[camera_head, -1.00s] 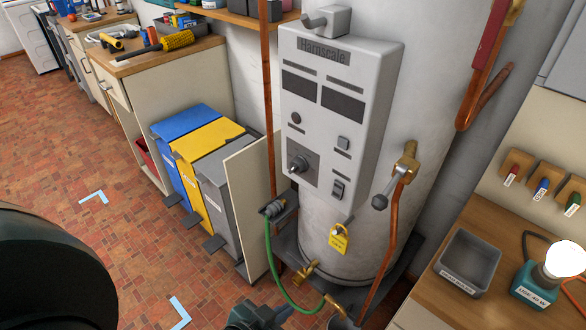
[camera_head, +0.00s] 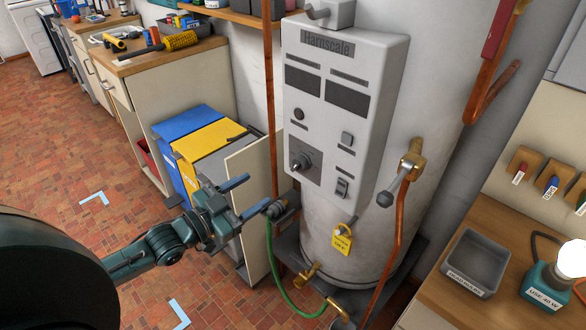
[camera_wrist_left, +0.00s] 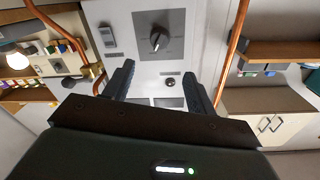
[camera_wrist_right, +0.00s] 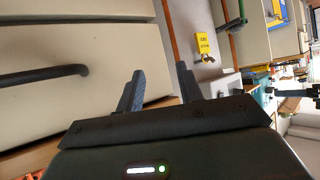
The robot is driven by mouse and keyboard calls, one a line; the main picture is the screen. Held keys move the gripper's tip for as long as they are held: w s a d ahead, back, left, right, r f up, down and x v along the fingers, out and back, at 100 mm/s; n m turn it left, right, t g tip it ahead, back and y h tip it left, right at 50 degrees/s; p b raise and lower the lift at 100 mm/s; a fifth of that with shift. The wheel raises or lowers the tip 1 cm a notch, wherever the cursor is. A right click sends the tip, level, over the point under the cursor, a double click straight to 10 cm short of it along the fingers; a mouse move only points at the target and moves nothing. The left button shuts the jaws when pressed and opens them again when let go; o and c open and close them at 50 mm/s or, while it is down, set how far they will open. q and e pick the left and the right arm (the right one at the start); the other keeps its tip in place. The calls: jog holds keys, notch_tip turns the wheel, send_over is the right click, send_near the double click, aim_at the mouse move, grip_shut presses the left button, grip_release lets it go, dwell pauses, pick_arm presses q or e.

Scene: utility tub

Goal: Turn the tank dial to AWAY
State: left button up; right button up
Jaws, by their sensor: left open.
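The tank dial (camera_head: 300,162) is a dark round knob with a pointer, on a dark square plate at the lower left of the light grey control box (camera_head: 336,100) on the tank. The dial also shows at the top of the left wrist view (camera_wrist_left: 158,41); the lettering around it is too small to read. My left gripper (camera_head: 252,195) is open and empty, left of and below the dial, apart from it. In the left wrist view its fingers (camera_wrist_left: 160,80) point toward the panel. My right gripper (camera_wrist_right: 160,80) shows only in its wrist view, open and empty.
Copper pipes run beside the tank, one (camera_head: 270,90) close to my left gripper. A green hose (camera_head: 285,285) hangs below. Blue, yellow and grey bins (camera_head: 195,150) stand to the left. A brass valve lever (camera_head: 398,175) sticks out to the right of the box.

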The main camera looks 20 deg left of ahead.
aim_at(294, 167)
pick_arm(q)
jog(key=x, duration=1.3)
jog(key=shift+s+f, duration=0.1)
pick_arm(e)
jog(key=shift+s+f, duration=0.25)
pick_arm(q)
jog(key=c, duration=1)
pick_arm(e)
jog(key=shift+w+r, duration=0.2)
